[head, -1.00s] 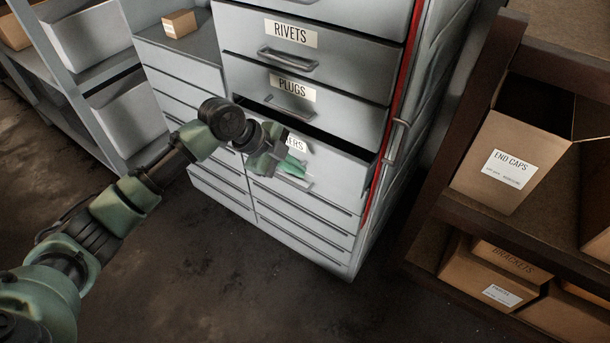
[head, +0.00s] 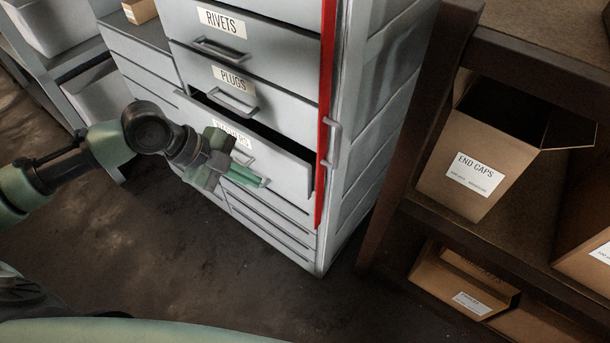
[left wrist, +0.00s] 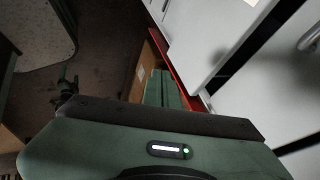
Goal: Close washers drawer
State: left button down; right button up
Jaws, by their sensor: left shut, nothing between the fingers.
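The washers drawer (head: 283,170) is the pulled-out grey drawer below the plugs drawer (head: 229,88) in the head view. A dark gap shows above its front, and its label is partly covered by my left gripper. My left gripper (head: 258,181) is shut and empty, in front of the drawer's face near its handle. I cannot tell whether it touches the drawer. In the left wrist view, the green shut fingers (left wrist: 168,92) point away beside pale drawer fronts. My right gripper is not in view.
The rivets drawer (head: 222,47) is above. A red strip (head: 326,110) and a side handle (head: 334,143) edge the cabinet. A brown shelf with an end caps box (head: 470,165) stands to the right. Bare floor (head: 150,260) lies in front.

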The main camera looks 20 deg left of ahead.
pick_arm(q)
jog(key=w+d+f, duration=0.2)
jog(key=w+d+f+p, duration=0.1)
jog(key=w+d+f, duration=0.1)
jog(key=f, duration=0.1)
jog(key=w+d+f, duration=0.2)
jog(key=shift+w+f, duration=0.1)
jog(key=shift+f, duration=0.25)
jog(key=shift+a, duration=0.1)
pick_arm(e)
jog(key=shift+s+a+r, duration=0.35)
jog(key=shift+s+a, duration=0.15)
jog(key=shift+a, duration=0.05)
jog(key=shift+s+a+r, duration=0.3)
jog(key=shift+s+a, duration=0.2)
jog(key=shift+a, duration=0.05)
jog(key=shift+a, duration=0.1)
